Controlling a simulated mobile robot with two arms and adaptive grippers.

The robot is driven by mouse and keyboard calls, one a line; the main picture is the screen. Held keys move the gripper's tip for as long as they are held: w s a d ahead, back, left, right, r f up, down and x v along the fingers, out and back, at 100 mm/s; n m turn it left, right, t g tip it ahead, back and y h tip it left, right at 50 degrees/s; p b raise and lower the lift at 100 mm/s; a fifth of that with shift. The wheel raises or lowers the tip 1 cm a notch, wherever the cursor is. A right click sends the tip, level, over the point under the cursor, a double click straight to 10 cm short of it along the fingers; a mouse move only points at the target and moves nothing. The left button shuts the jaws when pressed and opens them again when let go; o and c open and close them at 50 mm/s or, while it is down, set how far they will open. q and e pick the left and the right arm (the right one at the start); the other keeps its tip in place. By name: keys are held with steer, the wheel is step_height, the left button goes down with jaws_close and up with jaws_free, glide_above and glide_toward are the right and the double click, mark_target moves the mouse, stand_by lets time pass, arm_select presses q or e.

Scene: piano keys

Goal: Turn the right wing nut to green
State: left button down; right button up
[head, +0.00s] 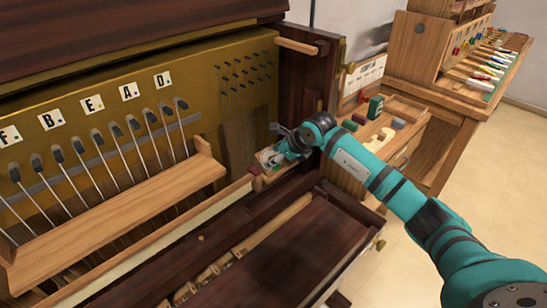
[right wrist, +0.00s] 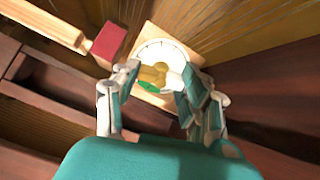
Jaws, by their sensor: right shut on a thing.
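The right wing nut (right wrist: 152,73) is brass-coloured and sits in front of a white round dial (right wrist: 165,52) on a light wooden block (right wrist: 184,53). A green patch (right wrist: 149,86) shows just below the wing nut on the dial. My right gripper (right wrist: 156,75) is shut on the wing nut, with one finger on each side of it. In the head view my right gripper (head: 280,148) reaches to the block at the right end of the piano's inside, and its fingers hide most of the dial and nut. My left gripper is in neither view.
A red block (right wrist: 109,41) on a wooden rail is close to the left of the dial. Hammers (head: 120,130) and letter tiles (head: 93,106) line the piano at left. A side bench (head: 400,135) with small coloured items stands behind my right arm.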

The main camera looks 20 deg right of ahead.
steer(key=shift+r+m+p, duration=0.2)
steer(key=shift+m+p, duration=0.3)
steer(key=shift+m, duration=1)
steer(key=shift+f+m, duration=0.15)
steer(key=shift+m, duration=0.25)
steer(key=shift+m+p, duration=0.7)
steer(key=shift+m, duration=0.1)
steer(key=shift+m+p, duration=0.4)
steer(key=shift+m, duration=0.5)
steer(key=shift+d, duration=0.1)
